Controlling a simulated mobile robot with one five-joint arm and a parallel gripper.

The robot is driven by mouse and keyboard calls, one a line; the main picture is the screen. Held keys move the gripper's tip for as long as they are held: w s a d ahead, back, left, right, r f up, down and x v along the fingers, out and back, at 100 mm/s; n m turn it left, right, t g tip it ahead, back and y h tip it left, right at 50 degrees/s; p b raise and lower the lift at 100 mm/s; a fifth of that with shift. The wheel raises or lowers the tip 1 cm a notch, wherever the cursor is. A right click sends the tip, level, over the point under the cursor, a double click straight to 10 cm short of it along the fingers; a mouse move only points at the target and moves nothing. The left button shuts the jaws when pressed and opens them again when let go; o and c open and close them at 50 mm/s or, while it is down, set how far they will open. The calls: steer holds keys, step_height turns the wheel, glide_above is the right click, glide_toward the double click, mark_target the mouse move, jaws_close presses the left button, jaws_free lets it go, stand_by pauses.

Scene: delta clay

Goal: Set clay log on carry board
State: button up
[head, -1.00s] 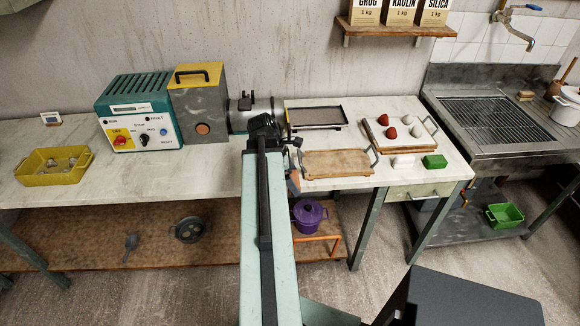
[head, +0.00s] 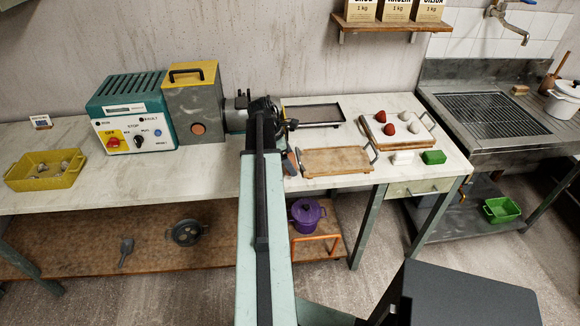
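I cannot make out a clay log for certain. A small orange-brown piece (head: 291,162) shows just right of my arm, and I cannot tell what it is. My gripper (head: 276,118) is at the far end of my arm, over the bench in front of the machine's grey barrel. The arm hides most of it, so its opening and anything in it cannot be seen.
A dark-rimmed tray (head: 313,115) lies behind the board. A second handled board (head: 372,139) holds red and whitish lumps. The teal control box (head: 131,112) and yellow tub (head: 46,170) stand left.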

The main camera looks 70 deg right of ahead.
step_height(320, 180, down, 3)
steer(key=shift+f+b, duration=0.1)
steer(key=shift+b, duration=0.9)
steer(key=shift+r, duration=0.25)
steer(key=shift+f, duration=0.25)
steer(key=o, duration=1.7)
steer(key=shift+r, duration=0.1)
steer(key=shift+o, duration=0.2)
steer(key=shift+r+p, duration=0.3)
steer(key=shift+p, duration=0.1)
steer(key=p+v, duration=1)
steer(key=v, duration=0.1)
steer(key=shift+r+p, duration=0.35)
steer(key=shift+p, duration=0.05)
